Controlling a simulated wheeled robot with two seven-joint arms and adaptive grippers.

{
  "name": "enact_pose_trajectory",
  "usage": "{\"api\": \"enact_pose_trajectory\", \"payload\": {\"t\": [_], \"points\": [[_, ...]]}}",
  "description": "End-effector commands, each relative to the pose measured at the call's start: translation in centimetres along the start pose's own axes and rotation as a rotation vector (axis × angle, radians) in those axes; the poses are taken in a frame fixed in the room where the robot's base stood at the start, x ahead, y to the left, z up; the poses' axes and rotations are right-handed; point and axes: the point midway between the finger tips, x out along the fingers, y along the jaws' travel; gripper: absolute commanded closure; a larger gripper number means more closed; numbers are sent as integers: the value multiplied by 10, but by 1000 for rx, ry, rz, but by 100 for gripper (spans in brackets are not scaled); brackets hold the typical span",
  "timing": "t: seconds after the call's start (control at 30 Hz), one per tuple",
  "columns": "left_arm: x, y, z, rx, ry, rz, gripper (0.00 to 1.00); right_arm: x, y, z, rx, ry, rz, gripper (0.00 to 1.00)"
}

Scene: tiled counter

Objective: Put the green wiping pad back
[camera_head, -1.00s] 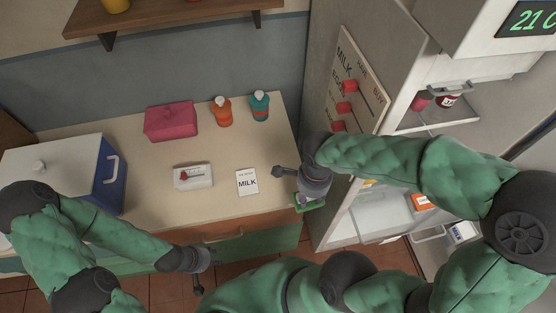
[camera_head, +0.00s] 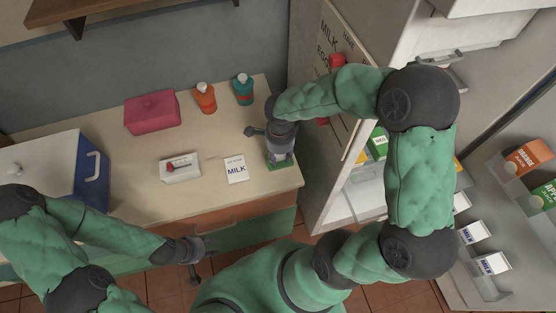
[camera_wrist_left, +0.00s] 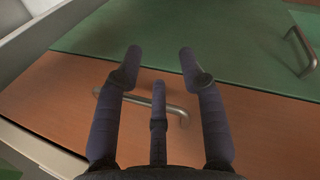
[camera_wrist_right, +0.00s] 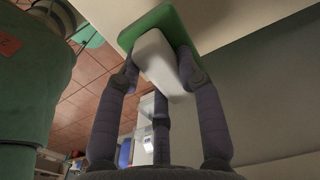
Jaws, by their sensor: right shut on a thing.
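The green wiping pad (camera_head: 278,166) is under my right gripper (camera_head: 280,150) at the right end of the counter, beside the milk card. In the right wrist view my gripper (camera_wrist_right: 158,76) is shut on the pad's white grip (camera_wrist_right: 160,62), with the green sheet (camera_wrist_right: 130,36) beyond it. I cannot tell whether the pad touches the counter. My left gripper (camera_head: 200,262) is in front of the counter, low and empty. In the left wrist view its fingers (camera_wrist_left: 157,68) are spread apart before an orange drawer front.
The counter (camera_head: 210,190) holds a white milk card (camera_head: 235,170), a white box with a red top piece (camera_head: 180,168), a pink box (camera_head: 151,112), orange (camera_head: 205,98) and teal (camera_head: 243,89) bottles and a blue-and-white cooler (camera_head: 90,178). An open fridge with cartons (camera_head: 491,263) stands right.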

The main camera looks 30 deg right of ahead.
Motion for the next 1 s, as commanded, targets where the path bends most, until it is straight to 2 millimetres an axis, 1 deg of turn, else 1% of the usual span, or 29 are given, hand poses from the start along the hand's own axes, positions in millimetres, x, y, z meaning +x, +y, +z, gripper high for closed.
{"api": "enact_pose_trajectory", "payload": {"t": [0.03, 0.27, 0.4, 0.5, 0.77, 0.93, 0.97, 1.0], "points": [[2, -1, 0, 0, 0, 0, 60, 4, -4, 1, 0, 0, 0, 90], [4, -1, 0, 0, 0, 0, 60, 14, -12, 2, 0, -1, -1, 90], [10, -4, 0, 0, 0, 0, 60, 34, -12, 2, -1, 0, 2, 90], [13, -5, 0, 0, 0, 0, 60, 44, -12, 2, 1, 0, 1, 90], [12, -4, 0, 0, 0, 0, 60, 44, -12, 2, 0, 0, -2, 90], [17, -6, -1, 0, 0, 0, 60, 48, -12, 2, 0, 0, -2, 90], [17, -6, -1, 0, 0, 0, 60, 48, -12, 2, 0, 0, -1, 61], [16, -6, -1, 0, 0, 0, 60, 48, -12, 2, 0, 0, -1, 49]]}}
